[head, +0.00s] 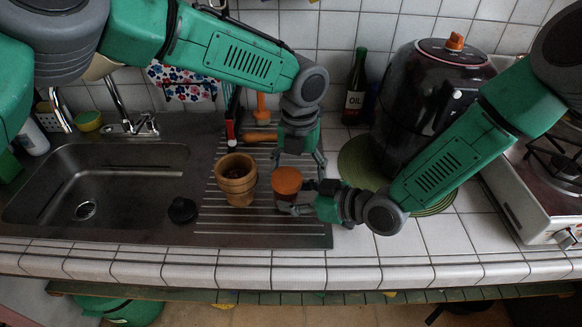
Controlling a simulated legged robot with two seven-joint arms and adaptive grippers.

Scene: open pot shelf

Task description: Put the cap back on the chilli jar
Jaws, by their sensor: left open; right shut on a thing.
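The chilli jar (284,203) stands on the ribbed drainboard near the front edge of the counter, and looks upright. An orange-brown cap (287,180) shows on top of it; I cannot tell whether it is seated fully. My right gripper (297,204) comes in from the right and is shut on the jar's body, hiding part of its right side. My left gripper (299,166) points down just behind and above the cap. Its fingers are spread, with nothing between them, and I see no clear contact with the cap.
A wooden pot (236,181) stands just left of the jar. A black round item (182,209) lies between sink (94,185) and drainboard (215,222).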

